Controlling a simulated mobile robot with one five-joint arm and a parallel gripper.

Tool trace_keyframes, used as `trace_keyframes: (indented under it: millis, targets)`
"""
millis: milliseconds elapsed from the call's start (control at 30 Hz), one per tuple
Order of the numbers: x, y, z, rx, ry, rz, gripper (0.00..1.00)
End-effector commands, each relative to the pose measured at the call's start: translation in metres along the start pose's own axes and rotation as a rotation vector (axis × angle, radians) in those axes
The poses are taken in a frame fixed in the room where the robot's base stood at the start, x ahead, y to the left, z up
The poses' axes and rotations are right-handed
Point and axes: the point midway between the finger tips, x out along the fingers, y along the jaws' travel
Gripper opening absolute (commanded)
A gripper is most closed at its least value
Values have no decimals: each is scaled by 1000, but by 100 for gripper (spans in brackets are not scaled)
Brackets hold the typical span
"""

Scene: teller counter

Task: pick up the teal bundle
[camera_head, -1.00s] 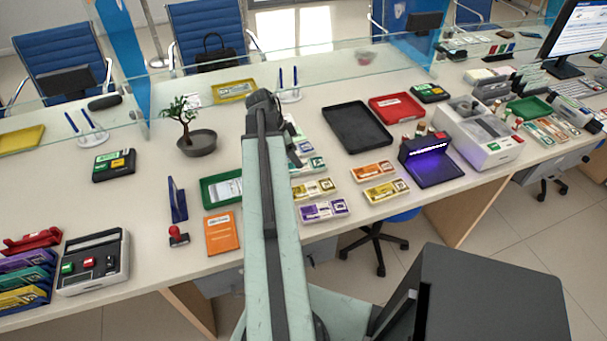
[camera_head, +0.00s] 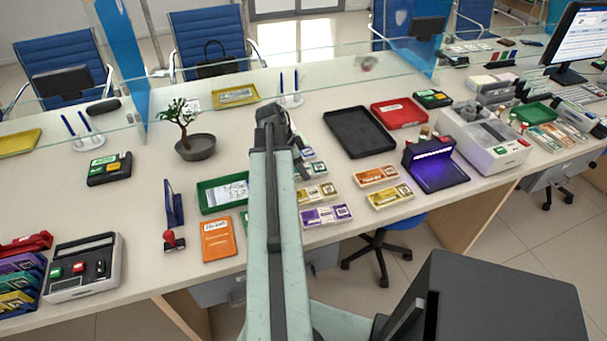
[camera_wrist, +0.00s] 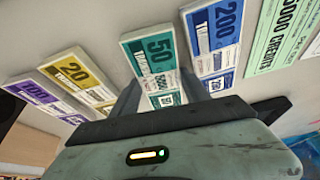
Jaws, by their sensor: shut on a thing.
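The teal bundle (camera_wrist: 153,55), marked 50, lies between the two fingers of my gripper (camera_wrist: 160,92) in the wrist view. The fingers are shut on its two sides, near its lower part in that picture. In the head view the teal bundle (camera_head: 315,171) shows only in part, to the right of my arm, with my gripper (camera_head: 301,166) at its left end. I cannot tell whether it is clear of the counter.
In the wrist view a blue bundle (camera_wrist: 215,35) lies close on the right and a yellow bundle (camera_wrist: 75,70) on the left, then a purple one (camera_wrist: 42,97). In the head view a black tray (camera_head: 359,132) and a purple-lit device (camera_head: 436,165) stand to the right.

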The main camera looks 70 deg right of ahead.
Motion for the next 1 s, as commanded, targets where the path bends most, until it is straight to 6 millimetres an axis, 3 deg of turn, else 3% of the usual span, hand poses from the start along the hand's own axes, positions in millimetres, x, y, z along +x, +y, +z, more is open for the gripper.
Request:
trace_keyframes:
  millis: [267,700,1000]
  targets:
    - [-13,0,-6,1,0,0,11]
    - [-90,0,-38,1,0,0,11]
    - [-92,0,-39,2,0,1,11]
